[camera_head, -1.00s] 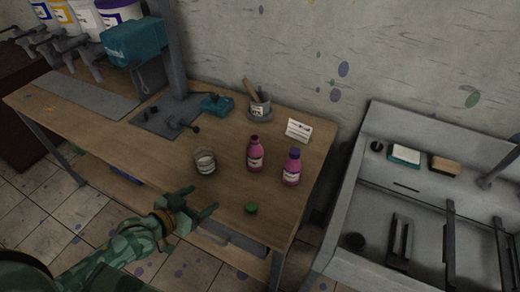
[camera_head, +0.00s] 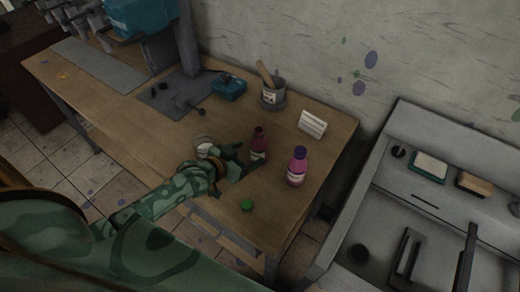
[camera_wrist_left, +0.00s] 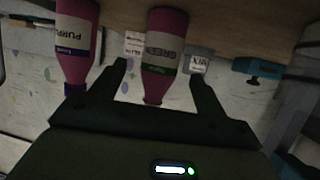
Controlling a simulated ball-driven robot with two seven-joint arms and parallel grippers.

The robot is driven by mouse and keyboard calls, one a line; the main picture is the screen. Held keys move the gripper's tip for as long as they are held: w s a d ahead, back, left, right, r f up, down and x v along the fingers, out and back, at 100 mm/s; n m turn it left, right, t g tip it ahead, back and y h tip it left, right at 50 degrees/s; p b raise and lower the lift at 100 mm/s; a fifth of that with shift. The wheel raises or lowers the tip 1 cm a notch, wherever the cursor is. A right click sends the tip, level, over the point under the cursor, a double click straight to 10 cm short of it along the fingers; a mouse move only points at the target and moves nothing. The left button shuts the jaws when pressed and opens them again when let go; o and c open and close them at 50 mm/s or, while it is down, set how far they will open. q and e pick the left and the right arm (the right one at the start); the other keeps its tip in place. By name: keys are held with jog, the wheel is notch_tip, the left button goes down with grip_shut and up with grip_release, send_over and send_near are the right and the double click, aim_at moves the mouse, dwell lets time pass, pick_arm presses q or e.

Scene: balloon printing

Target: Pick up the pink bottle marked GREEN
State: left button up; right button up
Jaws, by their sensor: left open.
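The pink bottle marked GREEN (camera_head: 259,143) stands upright on the wooden table, with a dark red top. The left wrist view is upside down and shows its GREEN label (camera_wrist_left: 164,53) clearly. My left gripper (camera_head: 246,158) is at this bottle, its lower part partly hidden by the fingers. In the left wrist view the open fingers (camera_wrist_left: 158,72) lie on either side of the bottle; I cannot tell whether they touch it. A second pink bottle, marked PURPLE (camera_wrist_left: 73,40), stands to the right in the head view (camera_head: 297,168), with a purple cap. My right gripper is not in view.
A small round green cap (camera_head: 247,205) lies near the table's front edge. A glass (camera_head: 204,148) stands left of the gripper, partly hidden. A white card (camera_head: 312,123) and a grey pot (camera_head: 273,95) are behind. A grey sink unit (camera_head: 345,215) stands right of the table.

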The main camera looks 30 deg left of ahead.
aim_at(253, 151)
pick_arm(q)
jog(key=shift+x, duration=0.8)
jog(key=b+x, duration=0.1)
jog(key=x, duration=0.4)
jog(key=shift+b, duration=0.4)
jog(key=shift+s, duration=0.1)
jog(key=c, duration=1.2)
